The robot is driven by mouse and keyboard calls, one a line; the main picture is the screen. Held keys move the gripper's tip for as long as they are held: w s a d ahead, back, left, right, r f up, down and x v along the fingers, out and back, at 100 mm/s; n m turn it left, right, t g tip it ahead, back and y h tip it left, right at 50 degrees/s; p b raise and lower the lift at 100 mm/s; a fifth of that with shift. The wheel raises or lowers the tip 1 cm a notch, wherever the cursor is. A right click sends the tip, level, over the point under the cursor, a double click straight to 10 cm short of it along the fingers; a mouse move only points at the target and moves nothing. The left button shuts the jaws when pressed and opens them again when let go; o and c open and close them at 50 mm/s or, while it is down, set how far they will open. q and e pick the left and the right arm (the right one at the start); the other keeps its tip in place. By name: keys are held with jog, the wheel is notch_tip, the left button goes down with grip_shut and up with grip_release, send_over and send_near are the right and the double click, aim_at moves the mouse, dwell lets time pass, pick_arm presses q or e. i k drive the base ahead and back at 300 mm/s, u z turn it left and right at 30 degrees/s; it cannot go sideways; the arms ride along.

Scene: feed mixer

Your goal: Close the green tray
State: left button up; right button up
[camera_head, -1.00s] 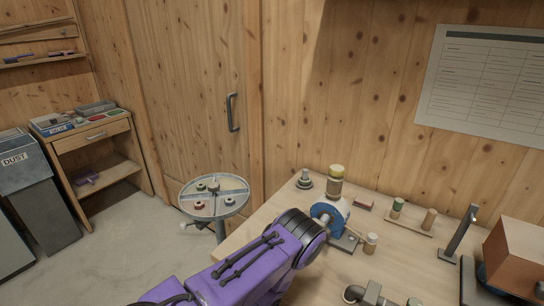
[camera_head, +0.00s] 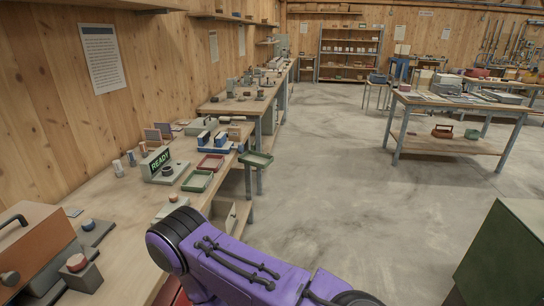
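Two green trays show in the head view. One shallow green tray (camera_head: 197,181) lies on the left workbench near its front edge. A second, darker green tray (camera_head: 256,160) sticks out past the bench edge over the floor, farther along. I cannot tell which of the two the task names. A red tray (camera_head: 210,164) sits on the bench between them. A purple link of my own arm crosses the bottom of the view. Neither of my grippers shows.
An orange-brown machine (camera_head: 35,250) is at the bottom left. A dark green cabinet (camera_head: 505,255) stands at the lower right. The concrete floor (camera_head: 345,185) in the middle is clear.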

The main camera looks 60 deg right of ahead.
aim_at(250, 158)
jog(key=z, duration=2.75)
jog(key=i, duration=5.15)
jog(key=u, duration=3.45)
jog(key=i, duration=0.55)
jog(key=z, duration=0.05)
jog(key=k, duration=0.5)
jog(key=z, duration=0.05)
